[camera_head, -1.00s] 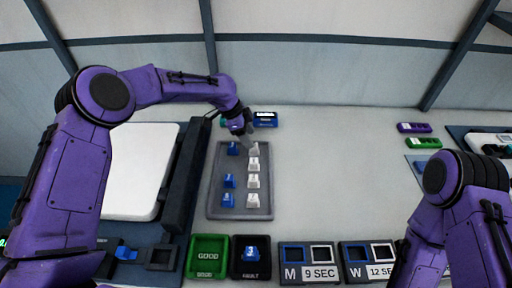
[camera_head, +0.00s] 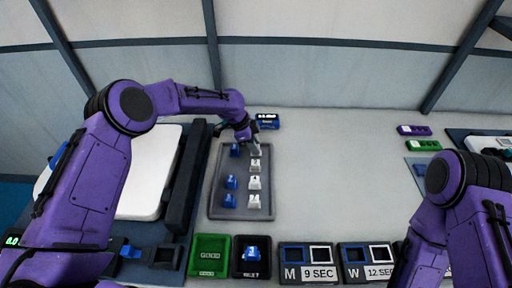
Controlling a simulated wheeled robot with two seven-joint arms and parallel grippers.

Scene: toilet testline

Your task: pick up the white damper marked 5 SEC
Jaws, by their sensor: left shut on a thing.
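The grey tray (camera_head: 233,208) holds a column of blue dampers at its left and a column of white dampers at its right. My left gripper (camera_head: 254,147) is at the far end of the white column, shut on the farthest white damper (camera_head: 257,151), which it partly hides. The damper is at or just over the tray; I cannot tell if it is lifted. Its marking is too small to read. Other white dampers (camera_head: 254,183) stand nearer in the same column. Blue dampers (camera_head: 230,182) stand to their left. My right gripper is out of view.
A green GOOD bin (camera_head: 208,271) and a black bin (camera_head: 238,272) with a blue damper stand at the front. Boxes labelled 9 SEC (camera_head: 318,274) and 12 SEC (camera_head: 379,273) are to their right. A blue device (camera_head: 267,122) is behind the tray. The table's middle is clear.

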